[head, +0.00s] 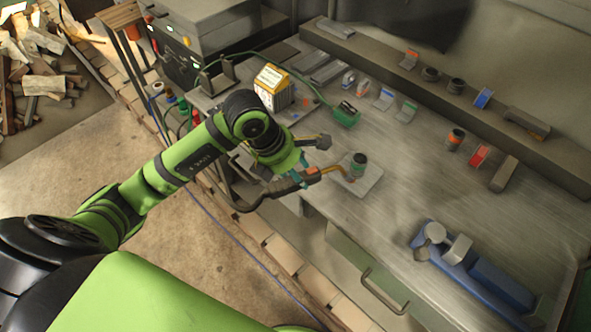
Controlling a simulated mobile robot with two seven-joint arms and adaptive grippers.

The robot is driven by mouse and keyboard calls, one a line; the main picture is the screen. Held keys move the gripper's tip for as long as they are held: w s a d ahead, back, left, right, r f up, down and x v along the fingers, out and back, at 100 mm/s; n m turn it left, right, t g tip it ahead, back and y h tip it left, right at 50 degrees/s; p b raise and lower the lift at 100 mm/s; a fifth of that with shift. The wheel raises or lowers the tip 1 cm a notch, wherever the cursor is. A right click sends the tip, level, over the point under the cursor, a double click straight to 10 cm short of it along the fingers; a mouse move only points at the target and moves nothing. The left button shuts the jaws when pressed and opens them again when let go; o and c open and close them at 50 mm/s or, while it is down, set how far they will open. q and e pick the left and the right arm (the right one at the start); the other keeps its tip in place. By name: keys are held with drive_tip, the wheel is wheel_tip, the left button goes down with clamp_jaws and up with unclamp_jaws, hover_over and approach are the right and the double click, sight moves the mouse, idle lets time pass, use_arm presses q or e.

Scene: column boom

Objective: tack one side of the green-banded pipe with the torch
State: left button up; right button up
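The green-banded pipe (358,164) is a short dark upright cylinder with a green band. It stands on a small light grey plate (370,186) near the front edge of the workbench. My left gripper (304,174) is left of the pipe and looks shut on the torch (284,187), though the arm partly hides the fingers. The torch has a dark handle and an orange neck (331,169) whose tip is close to the left side of the pipe. I cannot tell whether it touches. My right gripper is not in view.
A yellow-topped box (272,80) and a green clamp (346,115) lie behind the arm. A blue vise (470,270) stands at the front right. Several banded pipes and coloured brackets (479,156) sit at the back. The bench between the pipe and the vise is clear.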

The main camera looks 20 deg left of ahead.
use_arm(q)
drive_tip(key=shift+r, duration=0.1)
drive_tip(key=shift+w+d+r+p+v, duration=0.1)
drive_tip(key=shift+p+v, duration=0.8)
drive_tip(key=shift+v, duration=0.55)
drive_tip(key=shift+w+d+r+p+v, duration=0.15)
drive_tip(key=shift+p+v, duration=0.7)
drive_tip(key=shift+v, duration=0.55)
drive_tip(key=shift+w+d+f+p+v, duration=0.1)
drive_tip(key=shift+p+v, duration=0.8)
drive_tip(key=shift+v, duration=0.55)
